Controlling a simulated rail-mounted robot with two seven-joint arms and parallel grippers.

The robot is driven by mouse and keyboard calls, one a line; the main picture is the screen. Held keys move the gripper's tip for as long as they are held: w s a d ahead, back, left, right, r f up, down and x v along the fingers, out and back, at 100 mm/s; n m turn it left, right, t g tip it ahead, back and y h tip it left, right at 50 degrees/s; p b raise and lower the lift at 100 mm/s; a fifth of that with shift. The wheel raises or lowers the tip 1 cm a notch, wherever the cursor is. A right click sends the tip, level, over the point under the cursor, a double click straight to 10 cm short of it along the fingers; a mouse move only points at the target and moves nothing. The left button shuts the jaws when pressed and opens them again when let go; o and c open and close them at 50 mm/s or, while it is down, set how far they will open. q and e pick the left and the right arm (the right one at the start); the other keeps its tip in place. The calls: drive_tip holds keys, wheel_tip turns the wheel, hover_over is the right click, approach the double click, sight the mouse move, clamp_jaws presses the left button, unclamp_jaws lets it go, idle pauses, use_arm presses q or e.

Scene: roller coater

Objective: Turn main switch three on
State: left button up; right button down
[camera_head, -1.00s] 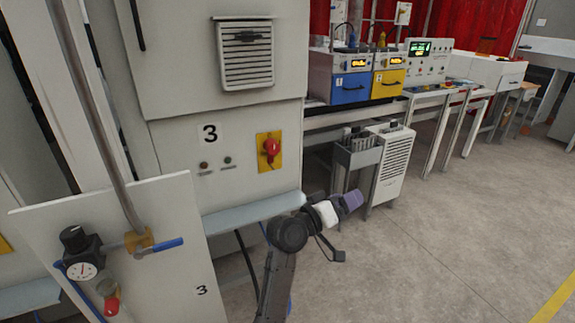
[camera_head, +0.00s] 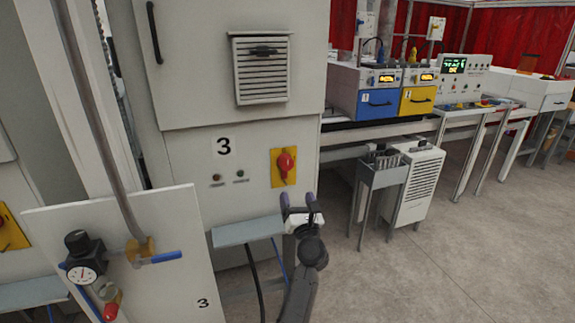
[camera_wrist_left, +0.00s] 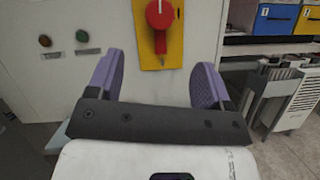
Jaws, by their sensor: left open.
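In the left wrist view the open fingers (camera_wrist_left: 158,80) lie on either side below the plate, apart from the handle. My right gripper is in neither view.
Two indicator lamps (camera_head: 228,176) sit left of the switch. A panel with a gauge (camera_head: 82,274) and a blue-handled valve (camera_head: 166,257) stands at the front left. A grey ledge (camera_head: 246,231) juts out below the switch. Open floor (camera_head: 450,250) lies to the right.

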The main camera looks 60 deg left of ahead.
sight(288, 167)
use_arm(q)
drive_tip(key=x, duration=1.3)
drive_tip(key=shift+w+a, duration=0.1)
drive_tip(key=shift+a, duration=0.1)
